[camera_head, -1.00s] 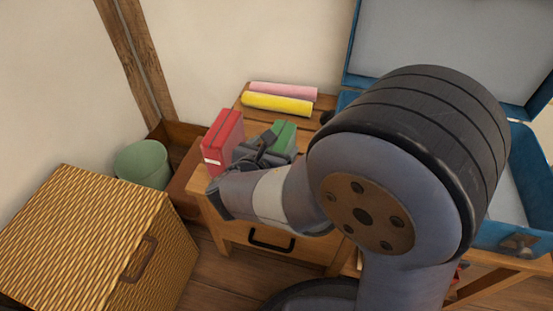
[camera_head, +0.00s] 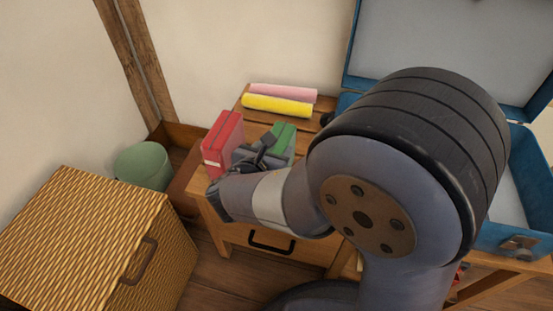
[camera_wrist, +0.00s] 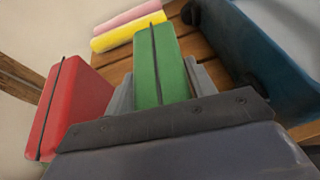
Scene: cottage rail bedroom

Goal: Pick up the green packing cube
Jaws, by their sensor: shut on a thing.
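The green packing cube (camera_head: 283,136) stands on the wooden bedside table (camera_head: 228,188), with a dark band down its middle. In the wrist view the cube (camera_wrist: 160,62) is between the two grey fingers of my gripper (camera_wrist: 160,92), one against each side. My gripper (camera_head: 265,150) is shut on it. The cube's lower part is hidden behind my gripper in both views. I cannot tell whether it is clear of the tabletop.
A red packing cube (camera_head: 222,143) stands close to the left of my gripper. Yellow (camera_head: 277,105) and pink (camera_head: 283,93) rolls lie behind. An open blue suitcase (camera_head: 505,235) is at the right. A wicker basket (camera_head: 80,240) and green bin (camera_head: 143,165) are at the left.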

